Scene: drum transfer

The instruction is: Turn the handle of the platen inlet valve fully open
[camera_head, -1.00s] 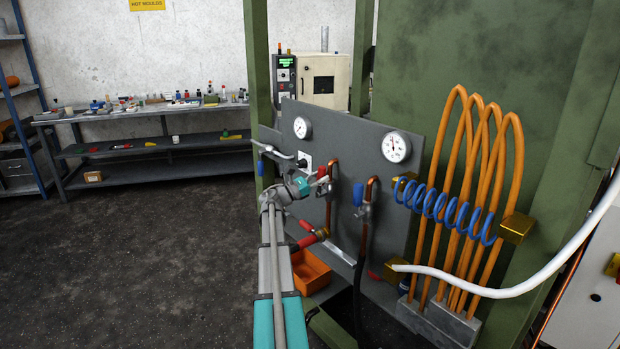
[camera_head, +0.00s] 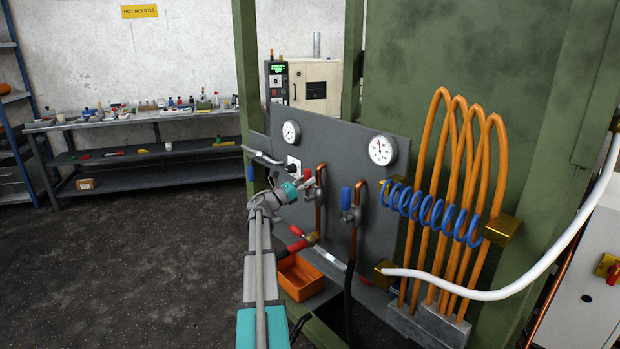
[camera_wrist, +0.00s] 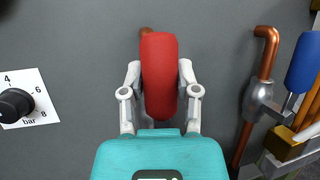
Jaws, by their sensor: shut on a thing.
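A red valve handle (camera_wrist: 159,75) stands upright between the two fingers of my gripper (camera_wrist: 160,92) in the wrist view. The fingers are shut on its sides. In the head view my gripper (camera_head: 305,184) is at the grey panel (camera_head: 345,140), and only a small part of the red handle (camera_head: 307,173) shows. The handle's valve body is mostly hidden behind my gripper. A copper pipe (camera_head: 321,183) runs beside it. No label naming the valve can be read.
A blue-handled valve (camera_head: 346,198) is close on the right; its handle also shows in the wrist view (camera_wrist: 303,62). A black knob (camera_wrist: 15,104) is on the left. Below are another red handle (camera_head: 297,231) and an orange bin (camera_head: 300,277). Blue coiled hose (camera_head: 430,210) hangs right.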

